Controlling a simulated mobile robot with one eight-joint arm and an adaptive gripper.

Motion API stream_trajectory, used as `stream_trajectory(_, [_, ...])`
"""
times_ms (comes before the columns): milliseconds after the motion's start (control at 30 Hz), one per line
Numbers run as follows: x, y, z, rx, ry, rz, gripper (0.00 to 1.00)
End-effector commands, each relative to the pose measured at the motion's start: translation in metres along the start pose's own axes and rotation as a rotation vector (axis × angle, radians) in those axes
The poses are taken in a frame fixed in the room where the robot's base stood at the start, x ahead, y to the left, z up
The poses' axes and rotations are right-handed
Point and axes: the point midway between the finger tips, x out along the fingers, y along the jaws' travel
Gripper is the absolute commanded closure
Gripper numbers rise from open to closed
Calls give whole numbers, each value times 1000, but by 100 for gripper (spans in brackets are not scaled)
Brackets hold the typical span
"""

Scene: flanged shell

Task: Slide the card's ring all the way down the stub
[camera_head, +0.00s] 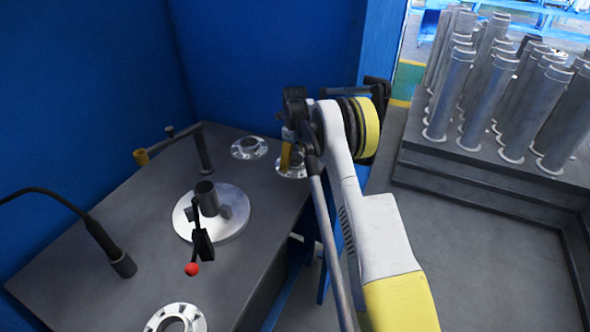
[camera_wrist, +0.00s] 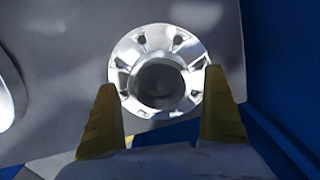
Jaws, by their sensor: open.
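A short dark grey stub (camera_head: 208,201) stands upright on a round silver plate (camera_head: 234,222) on the table, with no ring around it. My gripper (camera_head: 286,157) is at the table's back right, away from the stub. Its yellow fingers (camera_wrist: 162,82) are open. A silver flange ring (camera_head: 297,173) lies below the gripper, partly hidden by it in the head view. In the wrist view this ring (camera_wrist: 158,42) lies beyond the fingertips, its bore and bolt holes showing. I cannot tell whether the fingers touch it. I see no card in either view.
Other flange rings lie at the back (camera_head: 249,156) and front (camera_head: 158,322) of the table. A red-knobbed clamp lever (camera_head: 197,245) stands in front of the stub. A post with a side arm (camera_head: 203,150) and a black gooseneck (camera_head: 100,235) stand to the left. Blue walls enclose the back.

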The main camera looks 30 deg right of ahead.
Motion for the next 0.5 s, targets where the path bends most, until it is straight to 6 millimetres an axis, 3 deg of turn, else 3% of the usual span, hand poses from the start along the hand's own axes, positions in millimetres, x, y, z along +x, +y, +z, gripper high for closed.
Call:
stream_trajectory(233, [3, 0, 0, 0, 0, 0, 4])
stream_trajectory(433, [3, 0, 0, 0, 0, 0, 65])
stream_trajectory(500, [3, 0, 0, 0, 0, 0, 70])
